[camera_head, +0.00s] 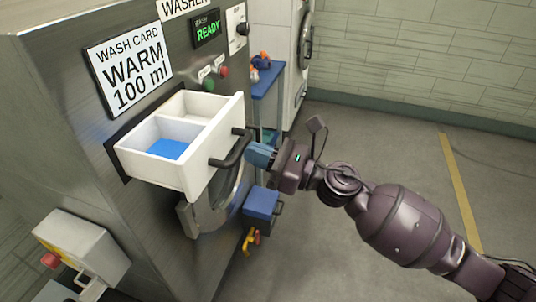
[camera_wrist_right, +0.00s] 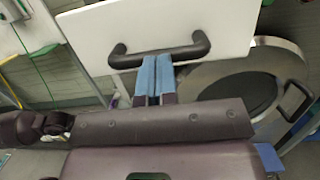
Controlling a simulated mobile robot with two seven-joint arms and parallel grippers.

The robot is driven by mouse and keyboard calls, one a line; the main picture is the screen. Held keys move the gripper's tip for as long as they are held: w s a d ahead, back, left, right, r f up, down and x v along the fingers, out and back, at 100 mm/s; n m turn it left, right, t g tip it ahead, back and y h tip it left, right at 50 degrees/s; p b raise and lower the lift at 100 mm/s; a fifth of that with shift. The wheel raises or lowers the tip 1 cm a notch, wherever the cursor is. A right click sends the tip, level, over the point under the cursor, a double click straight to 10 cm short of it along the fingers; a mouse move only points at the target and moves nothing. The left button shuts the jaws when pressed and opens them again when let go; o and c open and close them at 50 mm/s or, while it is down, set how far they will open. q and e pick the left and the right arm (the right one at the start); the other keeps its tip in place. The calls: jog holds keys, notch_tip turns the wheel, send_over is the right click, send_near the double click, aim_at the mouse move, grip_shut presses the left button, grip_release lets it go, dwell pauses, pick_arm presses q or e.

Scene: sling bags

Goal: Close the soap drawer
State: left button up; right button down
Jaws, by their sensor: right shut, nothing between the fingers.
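The white soap drawer (camera_head: 195,165) stands pulled out from the metal front of the washer (camera_head: 60,90). Blue liquid (camera_head: 167,149) lies in its near left compartment; the other compartment looks empty. A dark bar handle (camera_head: 231,150) crosses its white front panel, which also shows in the right wrist view (camera_wrist_right: 215,20). My right gripper (camera_head: 262,155) is shut and empty, with its blue fingertips pointing at the drawer front. In the right wrist view the fingertips (camera_wrist_right: 156,66) are at the handle's lower edge; I cannot tell whether they touch it. My left gripper is not in view.
The washer's round door (camera_head: 215,205) is below the drawer. A grey box with a red button (camera_head: 82,245) sticks out at lower left. A blue table (camera_head: 265,80) with small objects stands behind. A blue box (camera_head: 262,203) is below my gripper. Floor at right is clear.

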aim_at(192, 138)
jog(key=x, duration=0.4)
jog(key=f+x, duration=0.1)
jog(key=x, duration=0.3)
jog(key=f+x, duration=0.1)
jog(key=x, duration=0.4)
jog(key=shift+w+a+f+b, duration=0.1)
jog(key=shift+a+f+b, duration=0.2)
jog(key=shift+b, duration=0.1)
jog(key=shift+w+a, duration=0.1)
jog(key=shift+a, duration=0.2)
jog(key=shift+r, duration=0.15)
jog(key=shift+r, duration=0.1)
